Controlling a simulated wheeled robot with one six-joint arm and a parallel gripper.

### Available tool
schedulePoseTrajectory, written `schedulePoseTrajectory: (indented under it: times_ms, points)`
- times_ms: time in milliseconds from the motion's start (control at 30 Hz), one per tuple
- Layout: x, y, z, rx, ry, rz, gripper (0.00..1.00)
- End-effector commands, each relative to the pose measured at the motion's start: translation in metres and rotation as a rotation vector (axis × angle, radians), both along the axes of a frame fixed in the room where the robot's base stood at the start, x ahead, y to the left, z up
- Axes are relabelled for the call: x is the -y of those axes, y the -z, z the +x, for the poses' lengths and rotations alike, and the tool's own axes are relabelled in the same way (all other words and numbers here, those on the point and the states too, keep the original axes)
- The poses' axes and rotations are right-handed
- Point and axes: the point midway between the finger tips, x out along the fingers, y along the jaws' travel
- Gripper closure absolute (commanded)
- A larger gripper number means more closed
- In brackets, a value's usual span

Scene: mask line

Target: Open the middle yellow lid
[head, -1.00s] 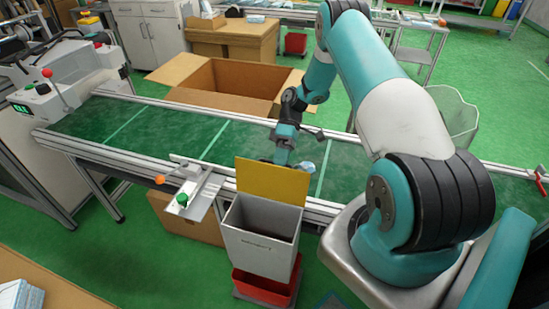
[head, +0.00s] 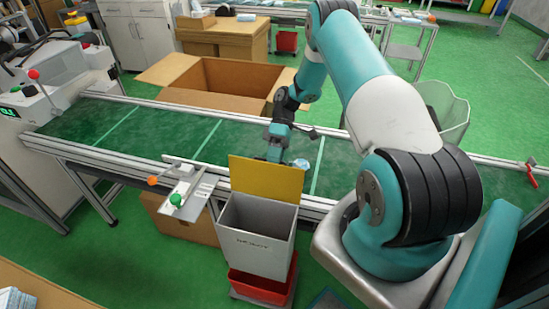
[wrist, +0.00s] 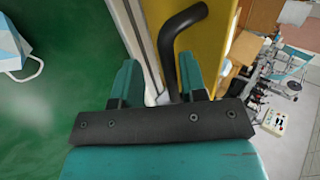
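The yellow lid (head: 266,180) stands raised, nearly upright, at the back of an open grey bin (head: 257,242); only this one yellow lid is in view. In the wrist view the yellow panel (wrist: 205,45) fills the middle right, with a bent black handle (wrist: 188,22) on it. My gripper (head: 272,153) is on the conveyor side of the lid, its tip partly hidden behind the lid in the head view. In the wrist view my gripper's fingers (wrist: 157,82) are apart, with the handle's lower end between them. I see no clear grip on it.
A green conveyor belt (head: 165,132) runs behind the bin, with a pale blue mask (wrist: 10,48) lying on it. A red tub (head: 258,287) sits under the bin. A bracket with a green button (head: 176,200) is to the left. A cardboard box (head: 222,85) stands beyond the belt.

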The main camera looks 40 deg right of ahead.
Motion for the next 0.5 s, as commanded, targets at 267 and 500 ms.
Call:
schedulePoseTrajectory:
  times_ms: [267,500]
  points:
    - [0.014,-0.014,0.009,0.005,0.000,0.000,0.61]
    - [0.037,-0.042,0.024,0.002,0.002,0.003,0.61]
